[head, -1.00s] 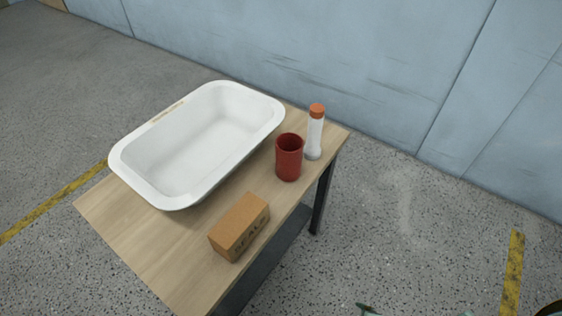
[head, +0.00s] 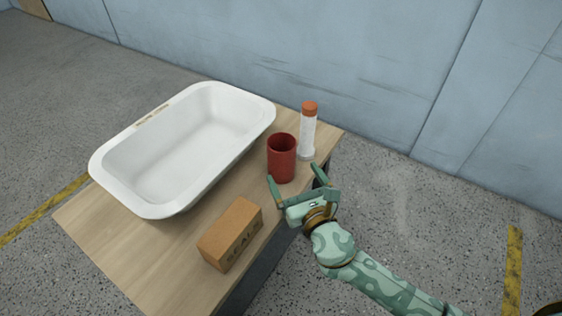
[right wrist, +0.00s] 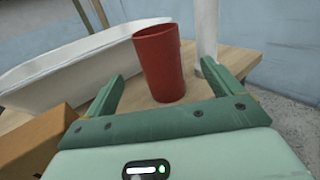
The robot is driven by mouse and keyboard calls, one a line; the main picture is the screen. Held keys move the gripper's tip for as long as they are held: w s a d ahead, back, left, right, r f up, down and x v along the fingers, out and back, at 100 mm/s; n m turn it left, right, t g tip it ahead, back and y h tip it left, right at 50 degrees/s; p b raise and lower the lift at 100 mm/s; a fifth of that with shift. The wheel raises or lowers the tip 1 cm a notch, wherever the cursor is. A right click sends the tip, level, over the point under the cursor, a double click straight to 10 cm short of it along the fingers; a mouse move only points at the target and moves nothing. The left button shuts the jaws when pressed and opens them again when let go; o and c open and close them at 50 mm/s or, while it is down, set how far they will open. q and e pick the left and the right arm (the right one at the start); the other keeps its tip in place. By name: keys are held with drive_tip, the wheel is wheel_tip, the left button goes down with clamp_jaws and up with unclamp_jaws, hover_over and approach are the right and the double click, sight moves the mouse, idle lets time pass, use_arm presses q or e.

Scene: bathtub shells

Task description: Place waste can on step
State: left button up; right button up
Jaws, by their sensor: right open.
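The red waste can (head: 281,160) is an open-topped cylinder standing upright on the wooden table (head: 95,219), near its right edge. My right gripper (head: 295,176) is open and empty, with its fingers pointing at the near side of the can. In the right wrist view, the can (right wrist: 161,65) shows just beyond and between the open fingers (right wrist: 162,85); whether a finger touches it I cannot tell. I cannot make out a separate step. My left gripper is not in view.
A white tub shell (head: 130,202) fills the table's back left. A white bottle with an orange cap (head: 308,132) stands close behind the can, to its right. A brown box (head: 229,236) lies nearer the front. The table's front left is bare.

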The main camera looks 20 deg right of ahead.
sight(277, 145)
drive_tip(key=w, duration=0.4)
drive_tip(key=shift+f, duration=0.1)
drive_tip(key=w, duration=0.1)
drive_tip(key=w+b, duration=0.1)
drive_tip(key=w, duration=0.1)
drive_tip(key=w+b, duration=0.1)
drive_tip(key=shift+w+a+f, duration=0.2)
drive_tip(key=shift+w+f, duration=0.05)
drive_tip(key=shift+f, duration=0.05)
drive_tip(key=shift+w+r, duration=0.15)
drive_tip(key=shift+w, duration=0.25)
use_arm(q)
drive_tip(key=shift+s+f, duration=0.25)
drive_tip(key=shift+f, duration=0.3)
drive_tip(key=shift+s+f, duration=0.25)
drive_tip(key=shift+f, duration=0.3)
use_arm(e)
drive_tip(key=shift+c, duration=0.3)
drive_tip(key=c, duration=1.1)
